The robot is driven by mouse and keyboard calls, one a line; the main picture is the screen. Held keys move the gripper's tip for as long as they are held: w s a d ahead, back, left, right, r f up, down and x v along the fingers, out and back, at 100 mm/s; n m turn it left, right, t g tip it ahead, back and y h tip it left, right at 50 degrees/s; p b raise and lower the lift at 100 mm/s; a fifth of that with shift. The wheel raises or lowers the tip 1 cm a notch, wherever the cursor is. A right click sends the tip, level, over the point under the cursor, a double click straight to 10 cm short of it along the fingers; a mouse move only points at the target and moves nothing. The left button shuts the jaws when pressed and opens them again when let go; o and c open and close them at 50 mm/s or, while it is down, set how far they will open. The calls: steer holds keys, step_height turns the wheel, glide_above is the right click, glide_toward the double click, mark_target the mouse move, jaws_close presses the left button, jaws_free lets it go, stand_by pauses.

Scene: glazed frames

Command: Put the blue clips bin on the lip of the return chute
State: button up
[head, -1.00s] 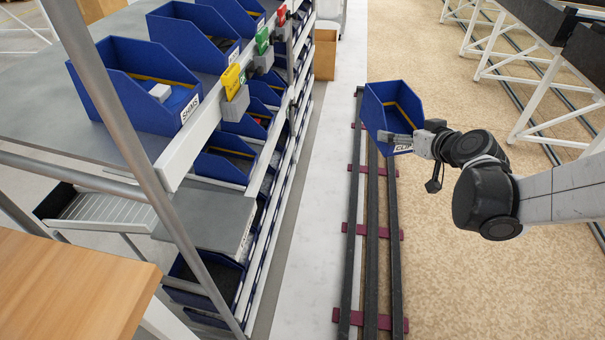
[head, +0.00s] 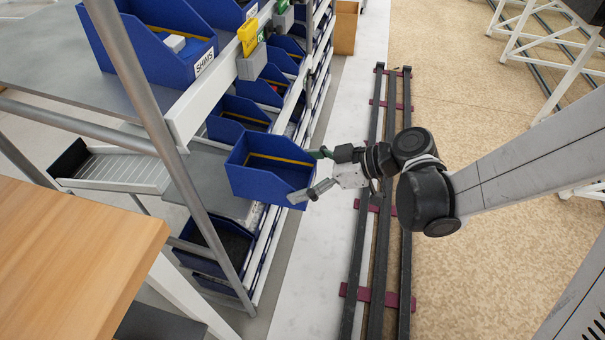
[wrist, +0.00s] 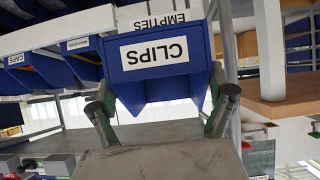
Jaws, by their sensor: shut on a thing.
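The blue clips bin (head: 270,166) is held upright, its open top facing up, beside the rack in the head view. Its CLIPS label (wrist: 160,51) faces the wrist camera, where the picture is upside down. My gripper (head: 308,176) is shut on the bin, with a finger on either side of the labelled end. The return chute appears to be the sloping ribbed tray (head: 118,170) at left, with a flat grey plate (head: 196,182) at its near end. The bin is just right of this plate and partly covers it. I cannot tell whether they touch.
The rack holds several blue bins, including the shims bin (head: 170,42) on its upper shelf. A grey metal post (head: 150,110) stands between the camera and the plate. A wooden table (head: 75,255) is at lower left. Dark floor rails (head: 377,240) run beneath my arm.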

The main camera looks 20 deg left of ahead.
mark_target(240, 164)
steer(key=shift+s+a, duration=0.1)
steer(key=shift+s, duration=0.1)
stand_by(0.3)
steer(key=shift+a, duration=0.2)
steer(key=a, duration=0.5)
steer(key=a+b, duration=0.1)
steer(key=a, duration=0.4)
steer(key=a+b, duration=0.1)
steer(key=a, duration=0.4)
steer(key=shift+s+a+f, duration=0.1)
steer(key=shift+s+f, duration=0.05)
steer(key=shift+s, duration=0.1)
steer(key=shift+a+f+b, duration=0.15)
steer(key=shift+f+b, duration=0.7)
steer(key=shift+f, duration=0.1)
steer(key=o, duration=1.5)
